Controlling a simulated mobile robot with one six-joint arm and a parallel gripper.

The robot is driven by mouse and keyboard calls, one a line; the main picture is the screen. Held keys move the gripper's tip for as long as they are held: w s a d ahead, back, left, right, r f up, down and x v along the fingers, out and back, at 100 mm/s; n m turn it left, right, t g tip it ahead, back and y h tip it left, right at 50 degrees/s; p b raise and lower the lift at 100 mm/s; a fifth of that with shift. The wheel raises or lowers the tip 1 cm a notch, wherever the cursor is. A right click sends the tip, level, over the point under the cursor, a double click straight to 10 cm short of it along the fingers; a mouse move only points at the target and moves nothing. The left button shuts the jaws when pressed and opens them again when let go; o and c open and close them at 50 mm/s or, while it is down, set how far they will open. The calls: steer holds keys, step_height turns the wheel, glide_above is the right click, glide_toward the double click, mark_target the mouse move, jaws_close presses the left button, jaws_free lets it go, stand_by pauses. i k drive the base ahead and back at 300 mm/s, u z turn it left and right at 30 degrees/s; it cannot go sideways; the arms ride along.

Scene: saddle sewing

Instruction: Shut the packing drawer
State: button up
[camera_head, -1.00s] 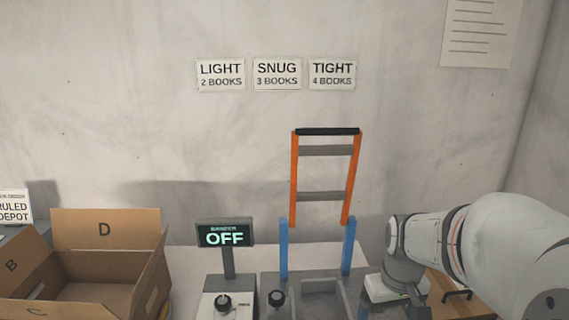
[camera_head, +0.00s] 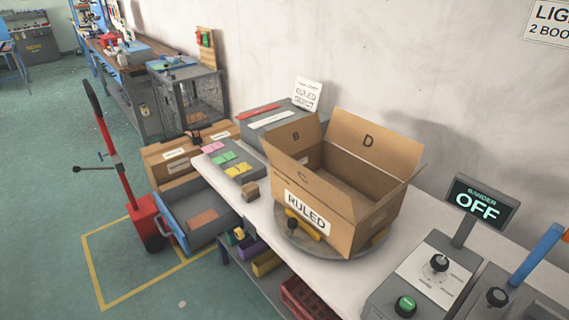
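A grey drawer (camera_head: 178,208) stands pulled out at the left end of the white bench, below its top. It has a blue handle (camera_head: 172,225) on its outer front, facing the aisle. A flat brown piece (camera_head: 203,217) lies inside it. I take this to be the packing drawer; no label on it can be read. My gripper and arm are outside this view, so its state and its distance from the drawer cannot be seen.
A red pallet-jack-like cart (camera_head: 147,222) stands close to the drawer's front, near yellow floor lines (camera_head: 98,275). An open carton marked RULED (camera_head: 307,210) sits on a turntable (camera_head: 290,240) on the bench (camera_head: 262,222). Green floor (camera_head: 50,190) is clear at left.

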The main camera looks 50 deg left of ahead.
mark_target(180, 204)
steer(key=u, duration=3)
steer(key=i, duration=0.55)
steer(key=z, duration=0.05)
steer(key=k, duration=0.55)
steer(key=u, duration=0.55)
steer(key=i, duration=1.05)
steer(key=u, duration=0.3)
